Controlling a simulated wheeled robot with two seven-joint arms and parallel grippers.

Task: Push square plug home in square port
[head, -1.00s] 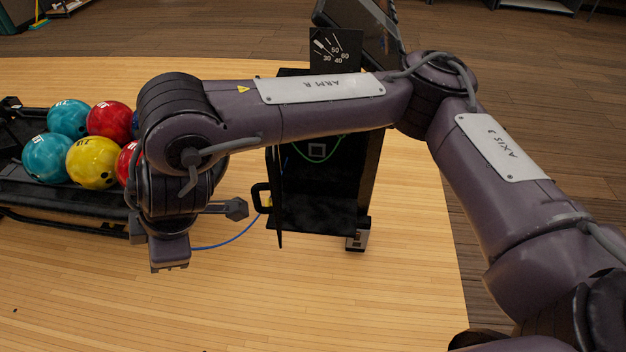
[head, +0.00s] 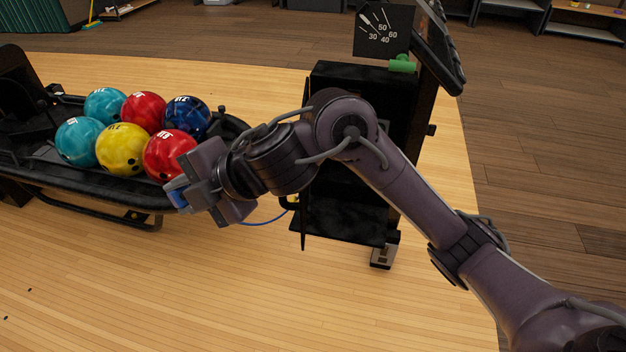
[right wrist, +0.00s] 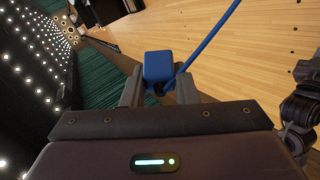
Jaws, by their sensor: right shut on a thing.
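My right gripper (head: 185,192) is shut on a blue plug (head: 177,194), in front of the ball rack and left of the black cabinet. The plug shows as a blue block between the fingers in the right wrist view (right wrist: 159,66). A blue cable (right wrist: 207,47) runs from it; in the head view the cable leads towards the cabinet. The black cabinet (head: 340,222) stands in the middle, partly behind my right arm. No square port can be made out now; my arm covers part of the cabinet's inside. My left gripper is not in view.
The black ball rack (head: 90,195) with several bowling balls, among them a red one (head: 168,155), stands close behind my right gripper. A green piece (head: 402,64) sits at the cabinet's top, near a dial plate (head: 384,30). The light wooden floor (head: 200,300) in front is clear.

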